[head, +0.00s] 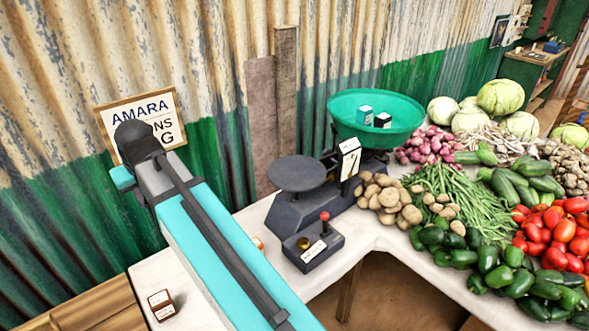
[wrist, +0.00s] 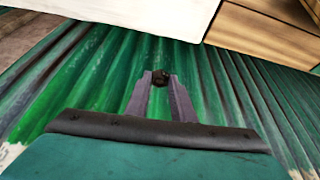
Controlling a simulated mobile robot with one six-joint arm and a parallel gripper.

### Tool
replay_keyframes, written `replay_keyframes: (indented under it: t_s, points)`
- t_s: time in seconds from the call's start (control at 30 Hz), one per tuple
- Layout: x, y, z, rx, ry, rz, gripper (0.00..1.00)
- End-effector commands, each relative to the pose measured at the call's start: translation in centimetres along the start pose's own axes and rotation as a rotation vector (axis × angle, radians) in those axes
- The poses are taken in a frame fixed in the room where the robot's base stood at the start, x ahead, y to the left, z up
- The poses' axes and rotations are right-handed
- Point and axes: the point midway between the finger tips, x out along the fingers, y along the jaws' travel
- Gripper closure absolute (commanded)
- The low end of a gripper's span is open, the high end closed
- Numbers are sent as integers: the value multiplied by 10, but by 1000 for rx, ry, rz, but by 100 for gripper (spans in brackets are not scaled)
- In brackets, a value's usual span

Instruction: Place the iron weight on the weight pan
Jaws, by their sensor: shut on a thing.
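In the head view the gripper and weight do not show; my arm fills the left foreground. The weight pan (head: 297,172) is a flat, dark grey, empty round plate on the left of the grey balance (head: 318,206). A green goods pan (head: 352,112) on the right side of the balance holds two small boxes.
Potatoes (head: 388,196) and other vegetables crowd the right. A sign (head: 165,108) hangs behind my arm.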

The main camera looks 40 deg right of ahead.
Motion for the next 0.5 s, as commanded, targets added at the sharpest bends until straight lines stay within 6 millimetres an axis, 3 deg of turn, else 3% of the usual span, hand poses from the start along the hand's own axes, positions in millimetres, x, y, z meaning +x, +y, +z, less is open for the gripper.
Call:
replay_keyframes:
  t_s: [0.5]
  points:
    - [-2,15,2,9,0,4,100]
